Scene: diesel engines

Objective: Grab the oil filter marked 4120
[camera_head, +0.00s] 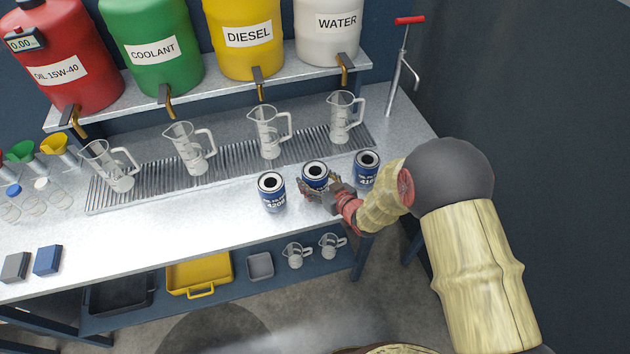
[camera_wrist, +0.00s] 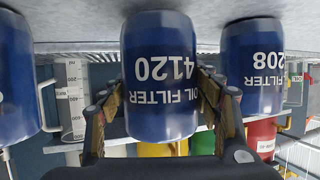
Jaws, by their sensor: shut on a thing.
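Three blue oil filters stand in a row on the bench in the head view. The middle one is the oil filter marked 4120 (camera_head: 315,171); its label reads upside down in the wrist view (camera_wrist: 160,100). My gripper (camera_head: 318,192) has a finger on each side of it and is shut on it. The filter marked 4208 (camera_head: 272,188) is to its left; in the wrist view it appears on the right (camera_wrist: 252,85), with "208" showing. The third filter (camera_head: 367,166) is to the right, its number partly readable; it also shows at the wrist view's left edge (camera_wrist: 14,85).
Clear measuring jugs (camera_head: 268,133) stand on a drain grate (camera_head: 150,178) behind the filters. Labelled barrels (camera_head: 250,40) sit on a shelf above. A hand pump (camera_head: 398,75) stands at the back right.

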